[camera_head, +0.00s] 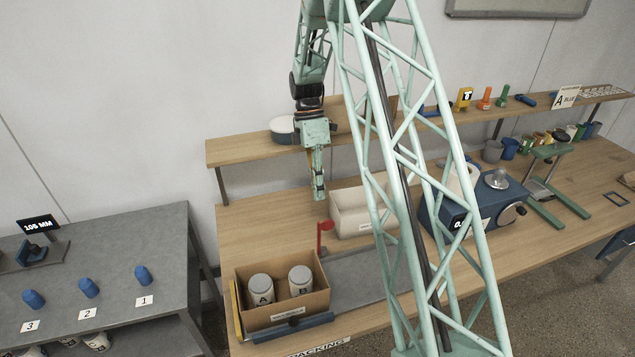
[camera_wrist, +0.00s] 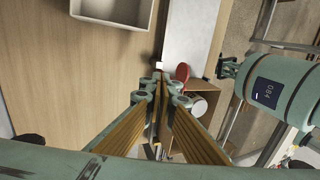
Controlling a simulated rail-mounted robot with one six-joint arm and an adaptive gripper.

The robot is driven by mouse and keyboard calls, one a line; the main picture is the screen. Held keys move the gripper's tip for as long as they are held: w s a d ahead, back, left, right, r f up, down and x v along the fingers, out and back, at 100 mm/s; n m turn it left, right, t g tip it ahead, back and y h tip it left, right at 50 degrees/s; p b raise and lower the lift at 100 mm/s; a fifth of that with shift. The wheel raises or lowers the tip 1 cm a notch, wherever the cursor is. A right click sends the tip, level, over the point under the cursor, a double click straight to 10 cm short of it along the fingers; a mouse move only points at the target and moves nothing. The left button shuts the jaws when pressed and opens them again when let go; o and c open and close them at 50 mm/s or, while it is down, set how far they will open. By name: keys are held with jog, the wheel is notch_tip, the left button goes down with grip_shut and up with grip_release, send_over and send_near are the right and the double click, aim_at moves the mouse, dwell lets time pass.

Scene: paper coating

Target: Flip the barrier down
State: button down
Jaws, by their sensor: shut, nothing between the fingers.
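The red barrier (camera_head: 323,238) stands upright at the back right corner of the cardboard box (camera_head: 243,300) in the head view. It has a thin red stem with a red flag-like head. In the wrist view the red barrier head (camera_wrist: 182,72) shows just beyond my fingertips, slightly to the right. My gripper (camera_head: 319,196) points down above the wooden table, a little above and behind the barrier. Its fingers (camera_wrist: 160,85) are together and hold nothing. No contact with the barrier is clear in either view.
Two white lidded jars (camera_head: 261,289) marked A and B stand in the box. A white bin (camera_head: 350,222) is right of my gripper. A grey plate (camera_head: 355,280) lies right of the box. A wooden shelf (camera_head: 240,152) runs behind. A blue machine (camera_head: 450,215) stands further right.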

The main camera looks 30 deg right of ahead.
jog(key=s+a+f+p, duration=0.1)
jog(key=s+f, duration=0.2)
jog(key=s, duration=0.2)
jog(key=shift+s+f, duration=0.15)
jog(key=shift+f, duration=0.15)
